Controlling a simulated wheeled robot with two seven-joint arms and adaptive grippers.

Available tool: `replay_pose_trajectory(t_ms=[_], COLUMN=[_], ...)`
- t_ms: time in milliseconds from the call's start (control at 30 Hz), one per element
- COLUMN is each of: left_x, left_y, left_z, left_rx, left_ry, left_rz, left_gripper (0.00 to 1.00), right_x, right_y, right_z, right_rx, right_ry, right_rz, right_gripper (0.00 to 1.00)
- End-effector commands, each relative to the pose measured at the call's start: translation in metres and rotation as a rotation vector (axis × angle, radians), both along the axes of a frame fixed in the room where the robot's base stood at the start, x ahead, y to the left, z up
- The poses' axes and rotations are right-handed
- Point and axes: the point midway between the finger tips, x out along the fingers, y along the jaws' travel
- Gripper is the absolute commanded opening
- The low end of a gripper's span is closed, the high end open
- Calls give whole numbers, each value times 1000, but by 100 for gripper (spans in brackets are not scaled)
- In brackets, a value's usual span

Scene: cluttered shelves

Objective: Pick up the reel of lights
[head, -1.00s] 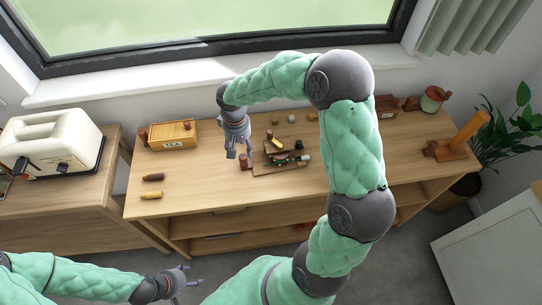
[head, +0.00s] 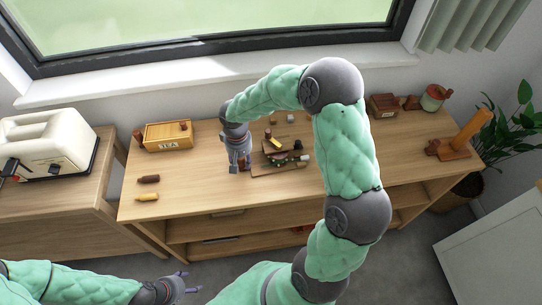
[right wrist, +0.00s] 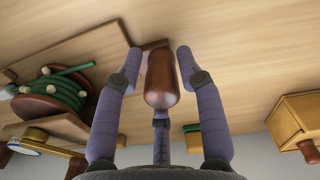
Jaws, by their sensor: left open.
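The reel of lights (right wrist: 52,95), a brown spool wound with green cable and pale bulbs, is at the left of the right wrist view. In the head view its green winding (head: 283,163) shows on a wooden board on the long shelf top. My right gripper (head: 240,167) is just left of that board, pointing down. In the right wrist view its fingers (right wrist: 159,58) are spread around a rounded brown wooden piece (right wrist: 161,82), with gaps at the sides. The reel is outside the fingers. My left gripper (head: 188,281) is open and empty at the bottom, away from the shelf.
A TEA box (head: 168,137) stands to the left, with small brown and yellow pieces (head: 147,197) in front. A toaster (head: 45,145) stands on the left cabinet. A wooden stand (head: 458,145) and a jar (head: 434,97) are at the right. The front left shelf top is mostly clear.

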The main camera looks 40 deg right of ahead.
Motion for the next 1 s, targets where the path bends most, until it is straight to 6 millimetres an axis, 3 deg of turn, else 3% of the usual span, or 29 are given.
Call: replay_pose_trajectory(t_ms=[33, 100, 567, 833, 1000], left_x=[0, 0, 0, 0, 0], left_y=[0, 0, 0, 0, 0], left_z=[0, 0, 3, 22, 36], left_rx=[0, 0, 0, 0, 0], left_ry=[0, 0, 0, 0, 0], left_rz=[0, 0, 0, 0, 0], left_gripper=[64, 64, 64, 64, 64], right_x=[0, 0, 0, -1, -27], right_y=[0, 0, 0, 0, 12], right_z=[0, 0, 6, 39, 73], right_rx=[0, 0, 0, -2, -1], right_ry=[0, 0, -1, -4, -5], right_rz=[0, 0, 0, -1, 1], right_gripper=[14, 0, 0, 0, 0])
